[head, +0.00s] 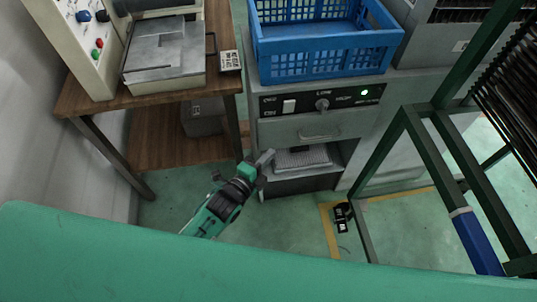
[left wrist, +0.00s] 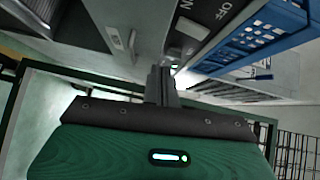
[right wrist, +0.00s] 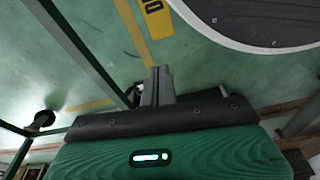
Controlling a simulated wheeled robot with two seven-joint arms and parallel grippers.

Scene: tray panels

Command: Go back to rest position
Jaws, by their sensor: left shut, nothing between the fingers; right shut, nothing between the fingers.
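My left gripper (head: 265,160) hangs in front of the grey machine's open lower compartment, below its control panel, with the green forearm reaching up from below. In the left wrist view its two fingers (left wrist: 162,84) are together and hold nothing. My right gripper is outside the head view. In the right wrist view its fingers (right wrist: 157,84) are together and empty, with green floor and a yellow floor line beyond them.
A blue crate (head: 325,52) sits on the grey machine (head: 318,130). A wooden table (head: 150,97) with a metal device (head: 165,68) stands at the left. A dark green frame (head: 405,125) with a rack stands at the right. Green floor (head: 400,225) lies between them.

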